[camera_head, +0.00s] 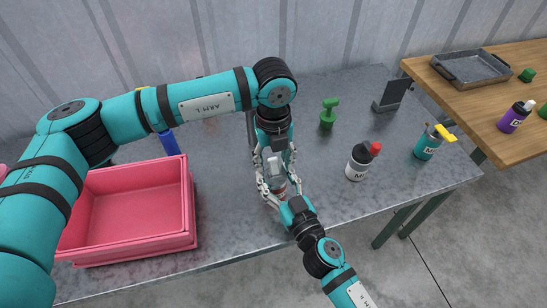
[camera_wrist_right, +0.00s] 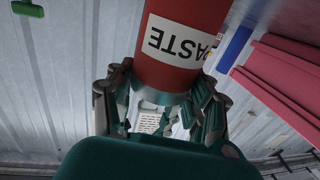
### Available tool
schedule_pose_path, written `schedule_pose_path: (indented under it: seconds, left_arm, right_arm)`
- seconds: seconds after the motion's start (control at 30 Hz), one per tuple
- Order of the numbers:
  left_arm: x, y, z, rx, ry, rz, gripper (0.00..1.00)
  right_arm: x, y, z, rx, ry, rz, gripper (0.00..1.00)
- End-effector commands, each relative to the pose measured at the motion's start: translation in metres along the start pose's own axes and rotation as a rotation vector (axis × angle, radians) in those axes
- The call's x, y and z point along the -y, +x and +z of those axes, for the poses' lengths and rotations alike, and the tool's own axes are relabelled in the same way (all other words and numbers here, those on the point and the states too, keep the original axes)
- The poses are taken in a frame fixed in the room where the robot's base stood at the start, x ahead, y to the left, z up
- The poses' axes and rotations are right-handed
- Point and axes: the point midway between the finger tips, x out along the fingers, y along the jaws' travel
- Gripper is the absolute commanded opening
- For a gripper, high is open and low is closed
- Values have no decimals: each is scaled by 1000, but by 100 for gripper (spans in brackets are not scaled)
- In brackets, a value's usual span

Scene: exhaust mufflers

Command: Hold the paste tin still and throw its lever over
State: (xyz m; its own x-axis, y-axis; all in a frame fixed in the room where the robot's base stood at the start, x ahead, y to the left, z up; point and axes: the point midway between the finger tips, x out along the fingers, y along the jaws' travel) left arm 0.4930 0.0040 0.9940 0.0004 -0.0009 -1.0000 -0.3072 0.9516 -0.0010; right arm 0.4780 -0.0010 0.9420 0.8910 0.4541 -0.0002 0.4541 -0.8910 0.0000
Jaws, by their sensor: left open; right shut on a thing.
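The paste tin (camera_wrist_right: 183,45) is red with a white label reading PASTE, upside down in the right wrist view. In the head view only a little of the tin (camera_head: 281,187) shows between my two grippers, near the front of the metal table. My right gripper (camera_wrist_right: 160,110) is shut on the tin from the front; it also shows in the head view (camera_head: 280,197). My left gripper (camera_head: 275,172) points down over the top of the tin, its fingers spread open around it. The lever is hidden or cannot be told from the fingers.
A pink crate (camera_head: 84,249) stands at the left, with a blue object (camera_head: 168,143) behind it.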

Motion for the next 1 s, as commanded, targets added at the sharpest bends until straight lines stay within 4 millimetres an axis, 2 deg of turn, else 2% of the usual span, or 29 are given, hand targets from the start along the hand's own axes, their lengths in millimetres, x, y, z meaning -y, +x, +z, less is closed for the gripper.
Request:
schedule_pose_path:
  seconds: [0.07,0.4,0.57,0.8,1.0]
  left_arm:
    - [0,0,0,0,0,0,45]
    - [0,-1,0,0,0,0,1]
    - [0,0,0,-6,-1,0,0]
    - [0,2,7,-142,-5,1,0]
    - [0,2,8,-185,0,-1,0]
  right_arm:
    - [0,0,0,-1,0,0,17]
    - [0,0,0,-1,0,0,17]
    - [0,0,0,-1,0,0,17]
    - [0,0,0,0,0,0,17]
    - [0,0,0,0,0,0,17]
